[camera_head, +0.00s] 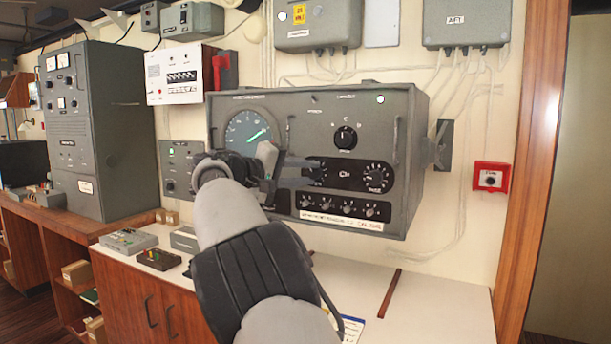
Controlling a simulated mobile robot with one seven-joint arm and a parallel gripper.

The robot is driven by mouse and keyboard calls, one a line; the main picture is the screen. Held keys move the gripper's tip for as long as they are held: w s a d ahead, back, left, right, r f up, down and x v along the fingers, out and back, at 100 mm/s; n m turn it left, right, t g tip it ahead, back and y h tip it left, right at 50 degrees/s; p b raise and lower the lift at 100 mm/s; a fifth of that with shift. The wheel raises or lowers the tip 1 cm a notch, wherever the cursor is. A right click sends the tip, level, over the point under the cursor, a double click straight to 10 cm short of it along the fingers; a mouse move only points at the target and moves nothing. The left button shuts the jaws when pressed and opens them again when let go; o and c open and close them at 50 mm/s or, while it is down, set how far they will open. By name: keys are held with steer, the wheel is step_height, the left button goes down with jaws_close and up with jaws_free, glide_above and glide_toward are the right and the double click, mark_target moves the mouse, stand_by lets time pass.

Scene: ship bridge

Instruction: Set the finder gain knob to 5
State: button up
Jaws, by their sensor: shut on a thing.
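My gripper (313,171) reaches in from the left and is shut at the left end of this panel, on what appears to be a knob. The fingers and arm hide most of that knob, its pointer and its scale. The panel's labels are too small to read, so I cannot tell its setting.
A black selector knob (345,137) sits above the panel. A white-topped counter (365,290) runs below the finder, with small control boxes (128,241) at left. A red wall box (491,177) is to the right. A tall grey cabinet (95,130) stands at left.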

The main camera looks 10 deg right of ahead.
steer(key=m+y+b, duration=0.1)
steer(key=m+y, duration=0.1)
steer(key=m, duration=0.1)
steer(key=shift+s+d, duration=0.1)
steer(key=shift+d+r+m+t+y+b, duration=0.15)
steer(key=shift+m+y+b, duration=0.25)
steer(key=shift+m, duration=0.35)
steer(key=shift+a+r+m+t+y+b, duration=0.15)
steer(key=shift+m+y+b, duration=0.15)
steer(key=shift+m+b, duration=0.35)
steer(key=shift+d+f, duration=0.1)
steer(key=o, duration=1)
steer(key=shift+o, duration=0.2)
steer(key=v, duration=1.7)
steer(key=shift+s+r, duration=0.2)
steer(key=shift+r, duration=0.05)
